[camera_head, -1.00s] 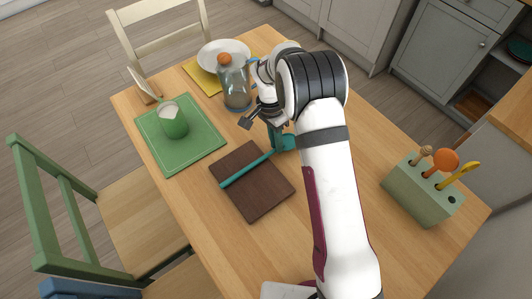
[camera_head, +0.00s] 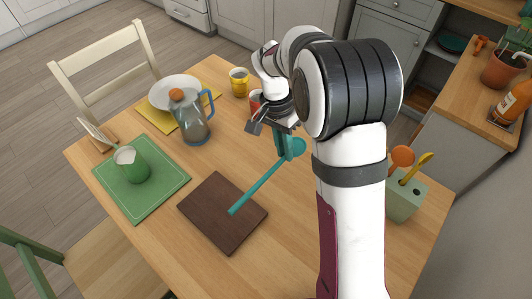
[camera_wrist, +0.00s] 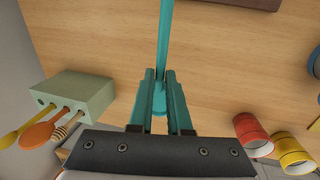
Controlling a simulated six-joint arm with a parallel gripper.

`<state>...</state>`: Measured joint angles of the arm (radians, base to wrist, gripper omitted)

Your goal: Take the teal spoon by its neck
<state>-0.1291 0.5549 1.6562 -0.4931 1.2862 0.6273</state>
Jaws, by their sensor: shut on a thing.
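The teal spoon (camera_head: 258,184) has a long thin handle that runs down and left across the dark brown board (camera_head: 205,229). Its rounded bowl shows beside my fingers at the right. My gripper (camera_head: 287,151) has teal fingers and is shut on the spoon near the bowl end. In the wrist view the handle (camera_wrist: 165,38) runs straight up between the fingers of my gripper (camera_wrist: 163,76), and the bowl end lies between them. The handle looks clear of the board, but its exact height is hard to judge.
A yellow mug (camera_head: 238,84) is behind my gripper. A pale green utensil block (camera_head: 403,204) stands right. The front table is clear.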

